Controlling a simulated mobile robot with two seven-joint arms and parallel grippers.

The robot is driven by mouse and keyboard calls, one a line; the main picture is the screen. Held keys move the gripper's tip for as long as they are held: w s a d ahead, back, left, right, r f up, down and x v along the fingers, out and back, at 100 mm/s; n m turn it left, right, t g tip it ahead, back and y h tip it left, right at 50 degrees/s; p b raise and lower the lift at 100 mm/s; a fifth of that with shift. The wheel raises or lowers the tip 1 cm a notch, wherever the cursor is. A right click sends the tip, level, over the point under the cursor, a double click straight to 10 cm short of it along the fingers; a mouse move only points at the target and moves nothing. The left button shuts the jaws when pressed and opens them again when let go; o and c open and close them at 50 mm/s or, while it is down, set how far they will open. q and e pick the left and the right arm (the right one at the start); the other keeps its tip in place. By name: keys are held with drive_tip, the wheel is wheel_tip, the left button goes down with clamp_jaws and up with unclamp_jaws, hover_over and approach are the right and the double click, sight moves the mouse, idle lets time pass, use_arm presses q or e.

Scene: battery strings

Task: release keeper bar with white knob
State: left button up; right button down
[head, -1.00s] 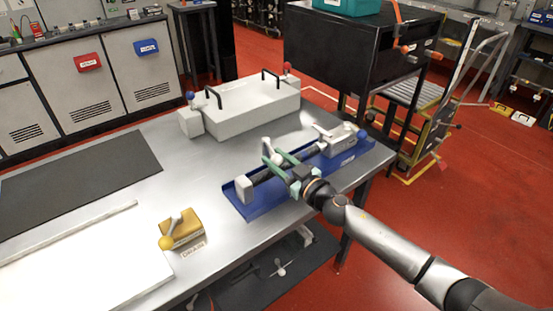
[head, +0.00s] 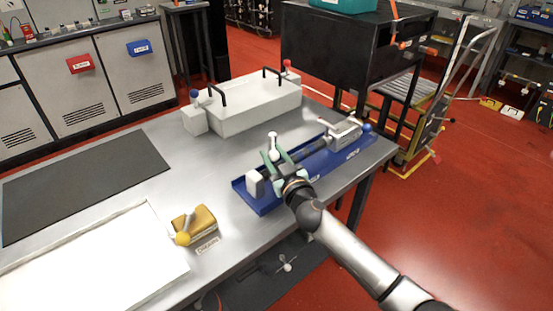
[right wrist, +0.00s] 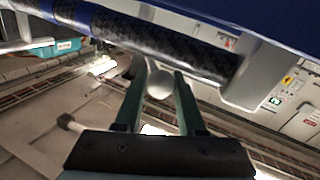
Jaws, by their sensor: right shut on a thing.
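The keeper bar (head: 310,148) is a dark, textured rod lying lengthwise over a blue tray (head: 268,208) on the metal table. A pale end block (head: 255,184) stands at its near left end and a grey clamp-like fitting (head: 343,132) at its far right end. My right gripper (head: 276,157) reaches in from the right over the bar's left part. Its green fingers are shut on the white knob (head: 272,136). In the right wrist view the round knob (right wrist: 159,85) sits between the fingers, beside the dark bar (right wrist: 165,45). My left gripper is out of view.
A grey box (head: 255,105) with black handles stands behind the tray. A tan block (head: 196,222) with a yellow knob, a white panel (head: 95,265) and a dark mat (head: 85,185) lie to the left. The bare table between them and the tray is clear.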

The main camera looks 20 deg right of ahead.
drive_tip(key=shift+w+a+f+m+h+b, duration=0.15)
drive_tip(key=shift+a+m+h+b, duration=0.25)
drive_tip(key=shift+a+b, duration=0.2)
drive_tip(key=shift+a+h+b, duration=0.2)
drive_tip(key=shift+h+b, duration=0.1)
drive_tip(key=shift+a+m+h+b, duration=0.1)
drive_tip(key=shift+m+h+b, duration=0.2)
drive_tip(key=shift+h, duration=0.1)
drive_tip(key=shift+w+a+m+h+b, duration=0.2)
drive_tip(key=shift+a+m+h+b, duration=0.15)
drive_tip(key=shift+b, duration=0.25)
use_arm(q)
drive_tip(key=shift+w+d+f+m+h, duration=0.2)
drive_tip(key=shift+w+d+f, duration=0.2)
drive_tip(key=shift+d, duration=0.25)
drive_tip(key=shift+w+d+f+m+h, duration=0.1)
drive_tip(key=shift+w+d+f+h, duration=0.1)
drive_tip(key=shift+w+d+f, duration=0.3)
use_arm(e)
drive_tip(key=shift+h, duration=0.25)
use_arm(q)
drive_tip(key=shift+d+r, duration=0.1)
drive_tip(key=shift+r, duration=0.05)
use_arm(e)
drive_tip(key=shift+r, duration=0.2)
